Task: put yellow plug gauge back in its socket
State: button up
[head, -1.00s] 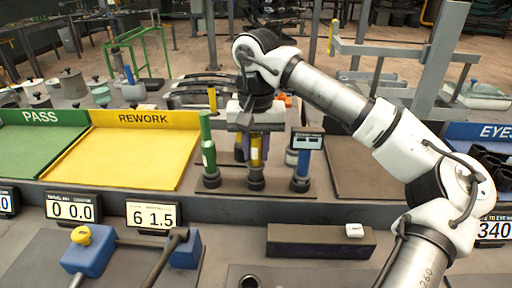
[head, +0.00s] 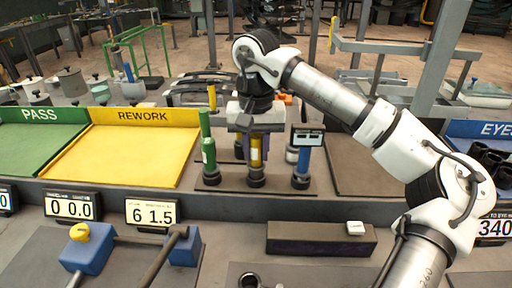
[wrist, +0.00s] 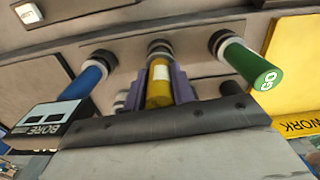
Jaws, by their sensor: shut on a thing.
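The yellow plug gauge (head: 256,152) stands upright between the green and blue gauges in the head view. It also shows in the wrist view (wrist: 159,88). My gripper (head: 256,150) is shut on it from above, with a purple finger on each side; the fingers also show in the wrist view (wrist: 160,86). The gauge's lower end meets a dark round socket (head: 256,181) on the rack plate. I cannot tell how deep it sits in the socket.
The green GO gauge (head: 208,150) stands close on the left, and the blue gauge (head: 302,160) with its BORE display (head: 307,138) close on the right. The yellow REWORK tray (head: 130,160) is farther left. A dark block (head: 320,240) lies in front.

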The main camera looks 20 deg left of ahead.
aim_at(256, 136)
jog(key=shift+f+b, duration=0.55)
jog(key=shift+f, duration=0.3)
jog(key=o, duration=1.5)
jog(key=shift+c, duration=0.2)
jog(key=shift+r+p, duration=3.05)
jog(key=shift+r, duration=1)
